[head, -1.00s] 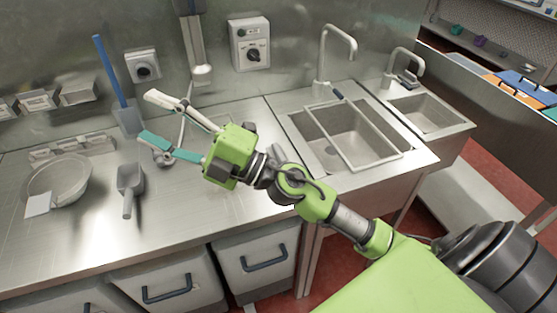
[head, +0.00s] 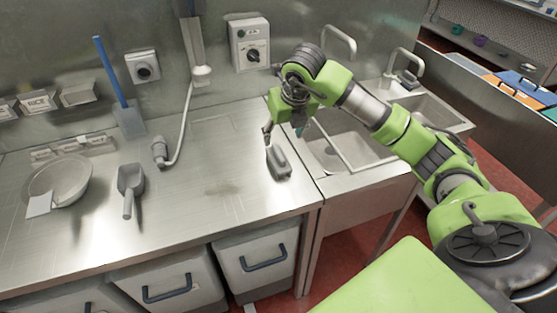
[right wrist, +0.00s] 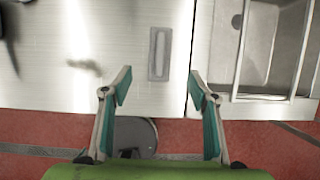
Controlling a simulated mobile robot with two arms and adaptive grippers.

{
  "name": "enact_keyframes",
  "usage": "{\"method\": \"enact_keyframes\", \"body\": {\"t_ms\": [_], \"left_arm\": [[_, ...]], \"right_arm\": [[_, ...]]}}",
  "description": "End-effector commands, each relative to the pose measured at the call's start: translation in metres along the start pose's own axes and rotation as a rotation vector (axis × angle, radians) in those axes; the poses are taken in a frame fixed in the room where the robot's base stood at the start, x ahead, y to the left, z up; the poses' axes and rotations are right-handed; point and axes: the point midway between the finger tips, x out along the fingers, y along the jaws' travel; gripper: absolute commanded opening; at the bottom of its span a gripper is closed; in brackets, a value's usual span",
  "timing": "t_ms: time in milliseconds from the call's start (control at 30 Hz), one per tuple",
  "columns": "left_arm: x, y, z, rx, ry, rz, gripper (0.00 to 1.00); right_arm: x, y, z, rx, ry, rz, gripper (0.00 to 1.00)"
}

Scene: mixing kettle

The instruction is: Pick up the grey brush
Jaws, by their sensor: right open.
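The grey brush (head: 279,163) lies on the steel counter just left of the sink, its long side pointing toward the counter's front edge. In the right wrist view the brush (right wrist: 159,53) lies ahead of my right gripper (right wrist: 159,74), centred between the spread fingertips. In the head view my right gripper (head: 284,134) points down, above and just behind the brush. It is open and empty. I cannot tell exactly how high it is above the brush. My left gripper is not in view.
A grey scoop (head: 130,186), a bowl (head: 72,172) and a hose nozzle (head: 160,152) are on the counter farther left. A sink (head: 340,150) with a frame across it is right of the brush. The counter around the brush is clear.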

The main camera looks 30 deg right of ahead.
Motion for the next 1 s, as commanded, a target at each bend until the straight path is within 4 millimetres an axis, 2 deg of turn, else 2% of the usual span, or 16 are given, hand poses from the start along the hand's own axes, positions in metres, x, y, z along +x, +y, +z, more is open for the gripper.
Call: {"method": "enact_keyframes", "body": {"t_ms": [100, 300, 467, 567, 700, 833, 1000], "left_arm": [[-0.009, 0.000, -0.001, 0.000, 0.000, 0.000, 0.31], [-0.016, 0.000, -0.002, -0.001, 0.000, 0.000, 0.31], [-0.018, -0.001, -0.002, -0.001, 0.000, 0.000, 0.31], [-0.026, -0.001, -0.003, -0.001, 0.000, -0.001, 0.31], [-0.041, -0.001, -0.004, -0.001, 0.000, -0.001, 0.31], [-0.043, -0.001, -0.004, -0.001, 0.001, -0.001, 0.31], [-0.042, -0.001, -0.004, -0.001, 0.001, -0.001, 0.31]], "right_arm": [[0.024, 0.001, -0.002, 0.000, 0.008, 0.002, 0.54], [0.058, 0.002, -0.001, -0.001, 0.004, 0.005, 0.54], [0.069, 0.002, -0.001, -0.003, 0.003, 0.005, 0.54], [0.077, 0.001, -0.001, -0.002, 0.005, 0.005, 0.54], [0.098, -0.001, -0.002, -0.002, 0.008, 0.005, 0.54], [0.115, -0.001, -0.002, -0.003, 0.004, 0.006, 0.54], [0.122, -0.001, -0.002, -0.004, 0.002, 0.006, 0.54]]}}
